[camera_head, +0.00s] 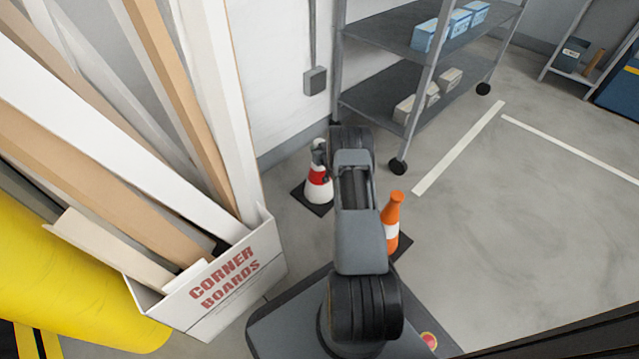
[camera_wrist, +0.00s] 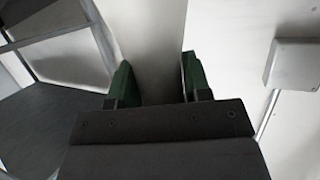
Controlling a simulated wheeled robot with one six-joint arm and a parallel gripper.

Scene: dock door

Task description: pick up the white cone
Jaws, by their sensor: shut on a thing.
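The white cone (camera_head: 319,193) has a red band and a dark square base, and stands left of my arm in the head view. The base appears to be at the floor; I cannot tell if there is a gap under it.
An orange cone (camera_head: 392,212) with a white band stands just right of my arm. A corner boards box (camera_head: 235,285) full of long boards is at left, beside a yellow roll (camera_head: 70,280). A wheeled shelf rack (camera_head: 390,80) stands behind. Floor at right is clear.

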